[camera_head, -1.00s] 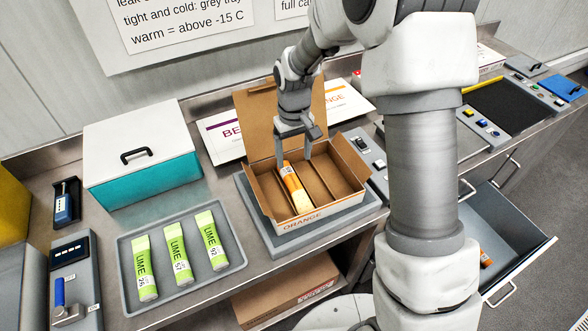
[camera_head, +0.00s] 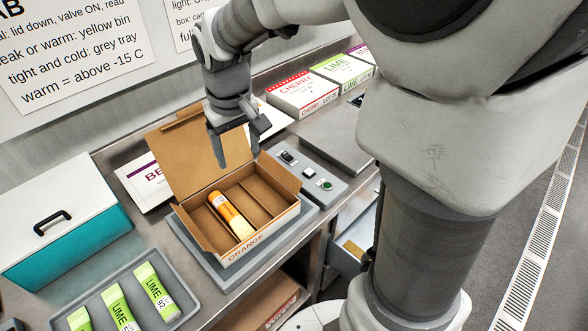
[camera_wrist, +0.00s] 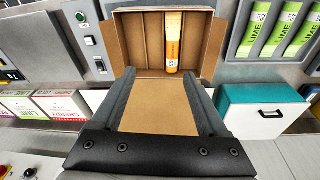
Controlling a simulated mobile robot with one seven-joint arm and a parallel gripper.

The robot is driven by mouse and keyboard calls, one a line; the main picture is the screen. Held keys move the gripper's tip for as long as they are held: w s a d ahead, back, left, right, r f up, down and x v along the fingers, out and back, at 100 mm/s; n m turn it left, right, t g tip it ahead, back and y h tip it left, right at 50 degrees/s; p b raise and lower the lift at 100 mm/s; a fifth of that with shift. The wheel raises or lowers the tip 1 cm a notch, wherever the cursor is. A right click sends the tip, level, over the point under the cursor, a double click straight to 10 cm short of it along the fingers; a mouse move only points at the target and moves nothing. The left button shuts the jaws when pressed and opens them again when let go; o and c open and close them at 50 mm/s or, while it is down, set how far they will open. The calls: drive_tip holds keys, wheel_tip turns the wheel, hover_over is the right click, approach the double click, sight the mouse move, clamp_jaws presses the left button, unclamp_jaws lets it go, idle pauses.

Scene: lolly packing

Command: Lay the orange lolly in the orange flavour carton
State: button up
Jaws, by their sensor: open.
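The orange lolly (camera_head: 231,214) lies in the open cardboard carton marked ORANGE (camera_head: 263,235), in a slot left of the middle in the head view. The carton has thin dividers, and the slots to the right of the lolly look empty. The lolly also shows in the wrist view (camera_wrist: 173,42), lying along a slot of the carton (camera_wrist: 126,42). My gripper (camera_head: 236,160) is open and empty, above the carton near its raised lid. In the wrist view its fingers (camera_wrist: 158,82) are apart with nothing between them.
A grey tray (camera_head: 185,322) with several green lime lollies lies to the left. A teal box with a white lid (camera_head: 75,240) stands behind it. A button panel (camera_head: 305,178) is right of the carton. Closed cherry (camera_head: 300,95) and lime (camera_head: 340,70) cartons stand at the back.

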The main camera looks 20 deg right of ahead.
drive_tip(key=s+d+r+m+t, duration=0.1)
drive_tip(key=s+d+r, duration=0.1)
drive_tip(key=s, duration=0.6)
drive_tip(key=s+d+r+m+t, duration=0.1)
drive_tip(key=s+d+r+t, duration=0.1)
drive_tip(key=s+r, duration=0.3)
drive_tip(key=s+d, duration=0.1)
drive_tip(key=s, duration=0.3)
drive_tip(key=shift+d+m+t, duration=0.15)
drive_tip(key=shift+m+t, duration=0.15)
drive_tip(key=shift+f, duration=0.15)
drive_tip(key=c, duration=0.4)
drive_tip(key=shift+d, duration=0.15)
drive_tip(key=shift+c, duration=0.2)
